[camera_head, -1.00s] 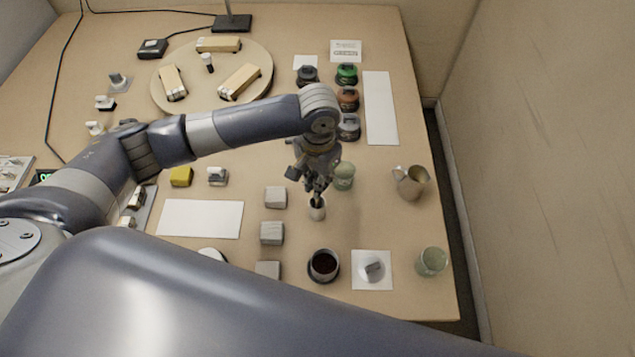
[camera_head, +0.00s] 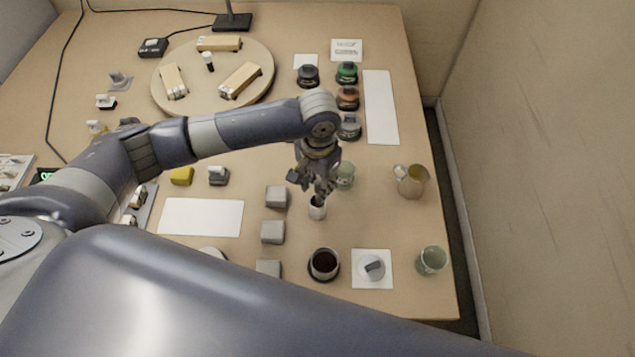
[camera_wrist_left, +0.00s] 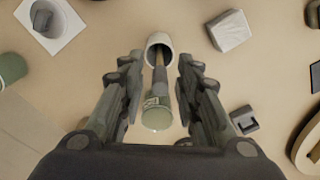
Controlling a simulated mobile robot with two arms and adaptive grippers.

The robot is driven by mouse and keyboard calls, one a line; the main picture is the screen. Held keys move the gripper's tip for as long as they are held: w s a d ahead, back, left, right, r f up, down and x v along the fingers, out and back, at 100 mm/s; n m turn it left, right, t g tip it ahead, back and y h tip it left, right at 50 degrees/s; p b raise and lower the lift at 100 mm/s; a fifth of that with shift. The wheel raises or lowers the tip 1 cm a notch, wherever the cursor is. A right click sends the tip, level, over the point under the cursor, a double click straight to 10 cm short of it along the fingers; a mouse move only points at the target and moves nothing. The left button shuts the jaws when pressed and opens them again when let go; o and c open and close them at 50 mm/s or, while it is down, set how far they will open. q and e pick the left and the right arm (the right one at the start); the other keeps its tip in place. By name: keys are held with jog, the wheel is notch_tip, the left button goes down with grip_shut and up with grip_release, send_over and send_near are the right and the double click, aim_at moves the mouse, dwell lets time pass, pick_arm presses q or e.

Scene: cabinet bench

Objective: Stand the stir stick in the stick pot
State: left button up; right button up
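The white stick pot (camera_head: 317,210) stands on the bench just below my left gripper (camera_head: 323,188) in the head view. In the left wrist view, the pot (camera_wrist_left: 160,43) lies ahead of the fingers, with its mouth visible. The thin brown stir stick (camera_wrist_left: 159,76) reaches out of that mouth toward the gap between the fingers. Its lower end is hidden inside the pot, and its exact tilt is hard to tell. My left gripper's fingers (camera_wrist_left: 160,90) are spread on either side of the stick, apparently clear of it. My right gripper is not in view.
A green cup (camera_head: 345,175) stands close behind the pot. Grey blocks (camera_head: 273,232) stand to the left, a dark-filled cup (camera_head: 324,264) in front, and a jug (camera_head: 411,181) to the right. Bare bench lies between pot and jug.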

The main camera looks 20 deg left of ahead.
pick_arm(q)
notch_tip(320, 180, up, 12)
jog(key=b, duration=0.1)
jog(key=shift+r, duration=0.15)
dwell(0.6)
